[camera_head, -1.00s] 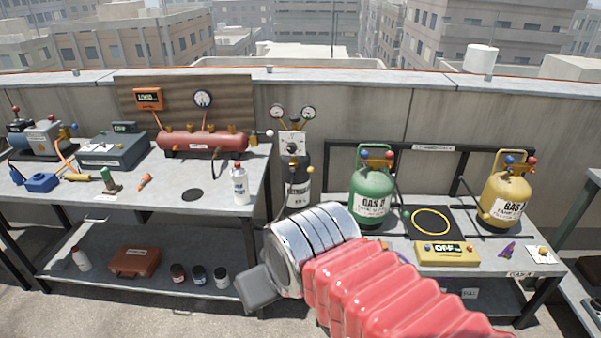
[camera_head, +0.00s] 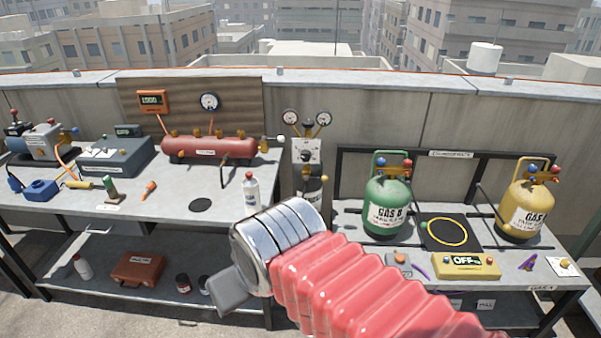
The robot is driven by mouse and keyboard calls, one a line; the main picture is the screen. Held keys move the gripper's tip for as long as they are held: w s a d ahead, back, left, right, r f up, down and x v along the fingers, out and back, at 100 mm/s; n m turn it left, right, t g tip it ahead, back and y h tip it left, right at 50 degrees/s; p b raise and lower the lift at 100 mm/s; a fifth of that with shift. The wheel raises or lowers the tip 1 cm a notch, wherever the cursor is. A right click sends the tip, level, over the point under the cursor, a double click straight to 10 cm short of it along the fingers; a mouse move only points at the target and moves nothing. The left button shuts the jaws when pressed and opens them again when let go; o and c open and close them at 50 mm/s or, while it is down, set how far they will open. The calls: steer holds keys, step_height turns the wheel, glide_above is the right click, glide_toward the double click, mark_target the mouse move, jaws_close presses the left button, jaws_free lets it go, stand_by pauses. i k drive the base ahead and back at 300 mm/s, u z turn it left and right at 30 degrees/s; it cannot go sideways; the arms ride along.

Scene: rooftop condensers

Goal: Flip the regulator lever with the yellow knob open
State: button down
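The regulator (camera_head: 307,151) stands against the parapet wall between the two benches, on top of a dark cylinder (camera_head: 302,176). It has two round gauges, a pale plate and a dark round knob. A small yellowish spot shows at its lower right, by the cylinder top; I cannot tell whether it is the lever's yellow knob or how the lever is set. My arm, with red ribbed sleeve and silver collar, covers the lower cylinder. My gripper (camera_head: 228,290) shows as a grey block in front of the left bench, apart from the regulator; its finger opening cannot be made out.
The left bench (camera_head: 150,212) holds a red manifold (camera_head: 208,148), a white bottle (camera_head: 250,190) and tools. The right bench (camera_head: 350,235) holds green (camera_head: 387,208) and yellow (camera_head: 527,212) gas cylinders and a yellow OFF box (camera_head: 465,265). A narrow gap separates the benches.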

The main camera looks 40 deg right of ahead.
mark_target(324, 178)
steer(key=u, duration=0.15)
steer(key=i, duration=1.3)
steer(key=z, duration=0.5)
